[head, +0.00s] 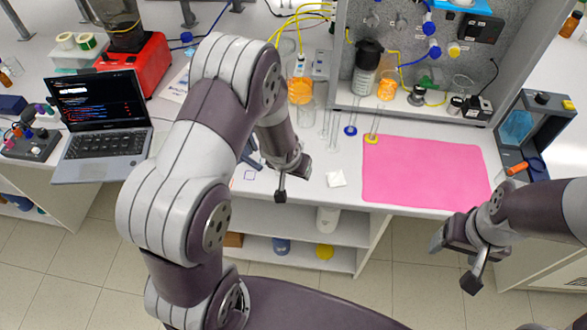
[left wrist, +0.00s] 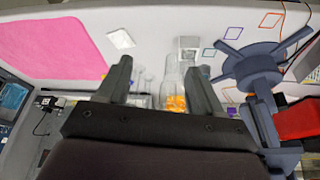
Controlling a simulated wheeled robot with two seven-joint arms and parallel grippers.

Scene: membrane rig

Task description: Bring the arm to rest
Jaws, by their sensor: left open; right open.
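My left arm reaches in from the left and bends down over the front of the bench. Its gripper (head: 281,188) hangs above the bench's front edge, left of a small white square. In the left wrist view the two fingers of the left gripper (left wrist: 160,82) stand apart with nothing held between them. A flask with orange liquid (left wrist: 176,95) shows beyond them. My right gripper (head: 468,272) is at the lower right, in front of the bench edge and clear of it. It holds nothing visible, and its finger gap is hard to see from here.
A pink mat (head: 425,172) lies on the bench, with a white square (head: 336,179) to its left. Glassware and a panel rig (head: 410,60) stand behind. A laptop (head: 100,125) and red device (head: 137,62) are left. A blue valve-like wheel (left wrist: 250,65) shows near the left gripper.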

